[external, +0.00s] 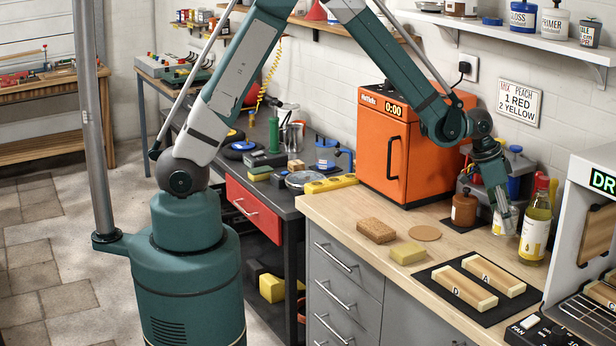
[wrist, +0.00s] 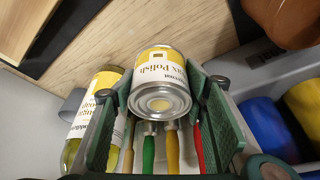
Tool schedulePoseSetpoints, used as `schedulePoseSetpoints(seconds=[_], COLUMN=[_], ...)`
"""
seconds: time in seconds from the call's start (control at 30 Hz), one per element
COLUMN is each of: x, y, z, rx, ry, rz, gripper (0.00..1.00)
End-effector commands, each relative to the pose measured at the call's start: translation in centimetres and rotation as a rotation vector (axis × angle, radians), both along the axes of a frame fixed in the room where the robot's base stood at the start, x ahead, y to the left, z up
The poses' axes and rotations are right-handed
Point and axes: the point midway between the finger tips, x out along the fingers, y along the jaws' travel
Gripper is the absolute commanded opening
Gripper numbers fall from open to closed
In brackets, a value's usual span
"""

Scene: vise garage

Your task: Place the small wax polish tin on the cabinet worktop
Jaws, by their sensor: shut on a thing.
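The small wax polish tin (wrist: 160,72) has a white and yellow label and a bare metal end. It sits between the two green fingers of my gripper (wrist: 160,95) in the wrist view, and the gripper is shut on it. In the external view the tin (external: 506,222) shows small under my gripper (external: 501,208), at the back right of the cabinet worktop (external: 345,208). It is between a brown jar and a yellow bottle. I cannot tell whether the tin touches the wood.
The brown jar (external: 464,208) stands to the left of the gripper and the yellow bottle (external: 536,232) close to its right. Several coloured handles (wrist: 172,150) show behind the tin. A black mat (external: 452,294) with wooden blocks, a sponge (external: 407,253) and a brown block (external: 376,230) lie in front.

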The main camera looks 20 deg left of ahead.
Motion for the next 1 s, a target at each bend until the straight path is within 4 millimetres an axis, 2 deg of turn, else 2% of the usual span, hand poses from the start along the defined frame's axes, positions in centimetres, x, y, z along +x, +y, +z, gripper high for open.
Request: schedulePoseSetpoints(seconds=[0.17,0.57,1.0], x=[0.0,0.0,0.0], y=[0.0,0.0,0.0], z=[-0.3,-3.5,-4.0], rx=[0.000,0.000,0.000], ry=[0.000,0.000,0.000], rz=[0.000,0.000,0.000], gripper=[0.27,0.27,0.27])
